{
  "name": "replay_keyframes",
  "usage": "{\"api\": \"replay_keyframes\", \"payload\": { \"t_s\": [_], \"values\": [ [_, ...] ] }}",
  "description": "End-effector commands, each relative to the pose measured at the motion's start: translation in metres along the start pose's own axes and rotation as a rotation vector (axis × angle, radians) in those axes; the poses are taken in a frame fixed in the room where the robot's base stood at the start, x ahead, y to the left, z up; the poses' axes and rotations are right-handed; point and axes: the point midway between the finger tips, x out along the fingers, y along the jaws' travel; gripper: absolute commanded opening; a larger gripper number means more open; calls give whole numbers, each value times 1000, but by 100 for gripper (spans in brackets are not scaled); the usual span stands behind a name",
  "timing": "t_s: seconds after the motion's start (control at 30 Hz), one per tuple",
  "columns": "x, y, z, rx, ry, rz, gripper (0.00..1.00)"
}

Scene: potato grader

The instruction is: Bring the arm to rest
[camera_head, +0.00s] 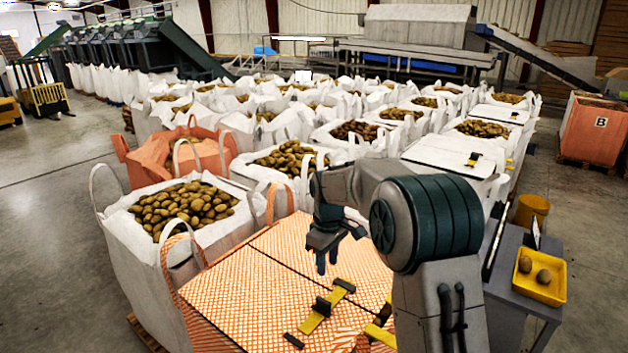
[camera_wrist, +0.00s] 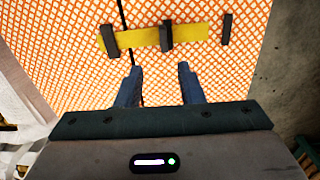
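My arm (camera_head: 425,215) reaches over an orange-and-white mesh-patterned surface (camera_head: 245,285) in the head view. It is bent, with the wrist pointing down. My gripper (camera_head: 325,265) hangs above this surface. In the wrist view my gripper (camera_wrist: 160,82) has its two blue fingers apart, with nothing between them. A yellow bar with black blocks (camera_wrist: 145,38) lies on the mesh beyond the fingertips. The same yellow bar (camera_head: 318,316) shows below and in front of my gripper in the head view, apart from it.
A white bag of potatoes (camera_head: 125,240) stands left, with many more behind. A small table (camera_head: 525,308) at right holds a yellow tray (camera_head: 550,290) with two potatoes. A yellow bucket (camera_head: 532,211) stands behind it. Open concrete floor (camera_head: 50,230) lies at far left.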

Motion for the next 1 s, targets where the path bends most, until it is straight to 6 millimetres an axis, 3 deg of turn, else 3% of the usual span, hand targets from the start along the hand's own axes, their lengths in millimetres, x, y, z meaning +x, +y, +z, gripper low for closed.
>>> {"api": "replay_keyframes", "payload": {
  "t_s": [0.3, 0.5, 0.8, 1.0],
  "values": [
    [-60, -35, 83, 246, 49, 59, 35],
    [-81, -69, 142, 425, 92, 88, 35],
    [-83, -127, 227, 695, 169, 109, 35],
    [-71, -158, 265, 831, 213, 110, 35]
  ]
}}
